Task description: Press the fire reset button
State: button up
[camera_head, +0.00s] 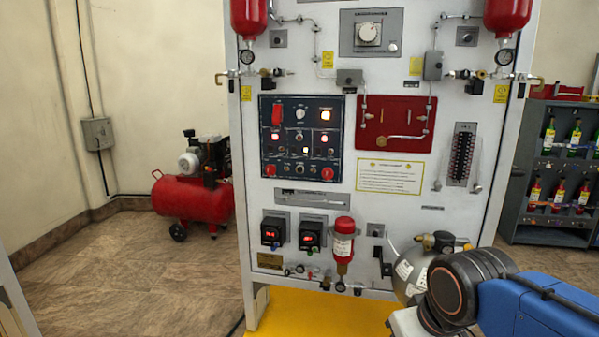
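A dark control panel (301,138) is mounted on the left half of a white upright board (330,88). It carries several small buttons, knobs and lit indicators. A red switch cover (277,115) is at its upper left. Two red round buttons, one at the lower left (270,171) and one at the lower right (327,173), sit along its bottom edge. The labels are too small to read, so I cannot tell which control is the fire reset button. My arm shows at the lower right, apart from the panel in the picture. My gripper is not in view.
A red plate (396,124) with piping is right of the panel. A red cylinder (343,243) and a grey tank (412,270) are low on the board. A red compressor (193,198) stands left; a rack of extinguishers (553,165) stands right. A yellow platform (320,315) lies in front.

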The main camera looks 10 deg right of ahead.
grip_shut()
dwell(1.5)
